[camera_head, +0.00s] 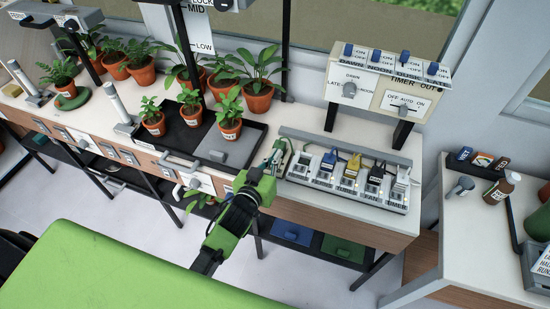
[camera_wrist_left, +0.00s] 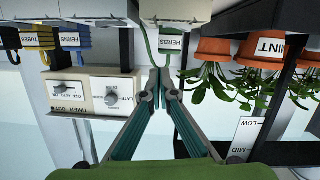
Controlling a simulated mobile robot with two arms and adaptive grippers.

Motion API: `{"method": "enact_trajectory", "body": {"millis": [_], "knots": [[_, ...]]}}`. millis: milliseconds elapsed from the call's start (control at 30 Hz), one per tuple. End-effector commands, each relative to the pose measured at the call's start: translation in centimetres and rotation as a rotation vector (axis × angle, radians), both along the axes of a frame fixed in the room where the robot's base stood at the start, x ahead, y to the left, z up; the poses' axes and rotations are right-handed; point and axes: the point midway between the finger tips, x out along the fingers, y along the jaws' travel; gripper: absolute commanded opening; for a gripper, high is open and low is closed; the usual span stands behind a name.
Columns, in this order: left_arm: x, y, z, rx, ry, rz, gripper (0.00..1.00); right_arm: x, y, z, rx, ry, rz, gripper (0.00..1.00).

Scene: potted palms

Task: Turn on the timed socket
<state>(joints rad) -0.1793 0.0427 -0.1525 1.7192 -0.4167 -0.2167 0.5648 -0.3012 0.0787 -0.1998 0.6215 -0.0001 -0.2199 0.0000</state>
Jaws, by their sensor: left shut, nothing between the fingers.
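A multi-socket strip (camera_head: 345,188) lies on the bench, with several plugs in a row and labels along its front. The rightmost label reads TIMER, below a white plug (camera_head: 401,181); whether that socket's switch is on is too small to tell. A timer box (camera_head: 376,99) marked TIMER OUT stands behind it, with a dial and an OFF-AUTO-ON knob; it also shows upside down in the left wrist view (camera_wrist_left: 105,92). My left gripper (camera_head: 278,152) is shut and empty at the strip's left end. Its fingertips (camera_wrist_left: 158,76) are near the HERBS label (camera_wrist_left: 172,42). My right gripper is not in view.
A black tray (camera_head: 177,151) with potted plants and a grey plate lies left of my gripper. More potted palms (camera_head: 259,92) stand behind. A side table (camera_head: 480,238) with a bottle (camera_head: 499,190) is at the right. A green surface (camera_head: 100,270) fills the lower left.

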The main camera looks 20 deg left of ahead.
Motion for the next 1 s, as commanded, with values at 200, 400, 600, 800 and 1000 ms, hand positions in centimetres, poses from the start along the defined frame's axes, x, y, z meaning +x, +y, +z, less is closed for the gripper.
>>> {"method": "enact_trajectory", "body": {"millis": [200,400,600,800,1000], "knots": [[-4.9,0.0,0.2,0.001,0.008,0.0,0.0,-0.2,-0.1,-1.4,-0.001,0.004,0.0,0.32],[-7.7,0.0,1.0,0.001,0.008,0.0,0.0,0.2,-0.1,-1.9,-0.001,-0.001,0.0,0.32],[-8.7,0.0,1.4,0.0,0.006,0.0,0.0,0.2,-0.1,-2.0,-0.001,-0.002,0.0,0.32],[-8.8,0.0,1.5,0.001,0.005,0.0,0.0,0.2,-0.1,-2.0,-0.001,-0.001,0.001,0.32],[-8.8,0.0,1.5,0.001,0.005,0.0,0.0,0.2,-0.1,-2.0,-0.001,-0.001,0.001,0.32]]}}
